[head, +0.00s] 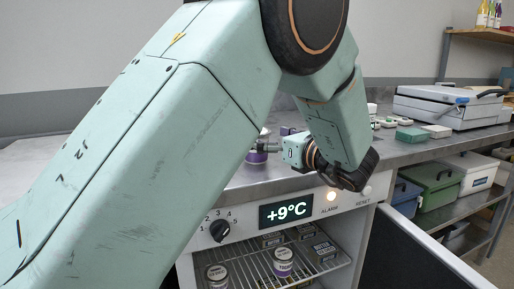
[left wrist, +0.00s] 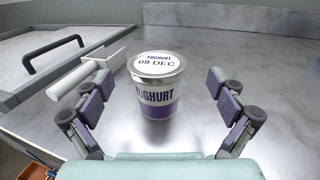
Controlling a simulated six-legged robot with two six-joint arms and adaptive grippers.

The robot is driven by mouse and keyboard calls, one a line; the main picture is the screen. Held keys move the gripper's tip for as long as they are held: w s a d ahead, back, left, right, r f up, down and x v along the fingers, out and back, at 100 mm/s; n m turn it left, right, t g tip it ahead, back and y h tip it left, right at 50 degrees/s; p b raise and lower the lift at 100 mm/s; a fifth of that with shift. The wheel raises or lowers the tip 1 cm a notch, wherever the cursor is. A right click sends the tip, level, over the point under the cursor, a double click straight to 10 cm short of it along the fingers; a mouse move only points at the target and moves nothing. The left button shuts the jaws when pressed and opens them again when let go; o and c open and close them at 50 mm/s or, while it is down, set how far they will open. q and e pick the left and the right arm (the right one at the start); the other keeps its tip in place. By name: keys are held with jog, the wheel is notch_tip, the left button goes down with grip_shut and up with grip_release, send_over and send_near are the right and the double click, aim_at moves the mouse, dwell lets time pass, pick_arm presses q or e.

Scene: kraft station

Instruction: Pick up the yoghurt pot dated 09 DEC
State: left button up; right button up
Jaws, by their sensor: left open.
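The yoghurt pot dated 09 DEC (left wrist: 157,88) stands upright on the steel counter in the left wrist view. It has a white lid with dark print and a purple band round its lower side. My left gripper (left wrist: 158,105) is open, with one finger on each side of the pot and a gap on both sides. My right gripper is not in view.
Below the counter, an open fridge reading +9°C holds pots (head: 283,262) and butter packs (head: 325,250) on a wire shelf. Its door (head: 425,260) stands open at right. The counter right of the pot is clear.

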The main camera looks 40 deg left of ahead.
aim_at(256, 130)
pick_arm(q)
jog(key=a, duration=0.1)
jog(key=a+b, duration=0.1)
jog(key=a, duration=0.1)
jog(key=shift+s+r, duration=0.1)
jog(key=shift+r, duration=0.2)
jog(key=shift+a+f, duration=0.1)
jog(key=shift+a, duration=0.5)
jog(key=shift+w, duration=0.25)
jog(key=shift+d, duration=0.2)
jog(key=shift+c, duration=0.5)
jog(key=shift+a, duration=0.1)
jog(key=c, duration=1.3)
notch_tip(256, 130, up, 10)
jog(key=p, duration=0.3)
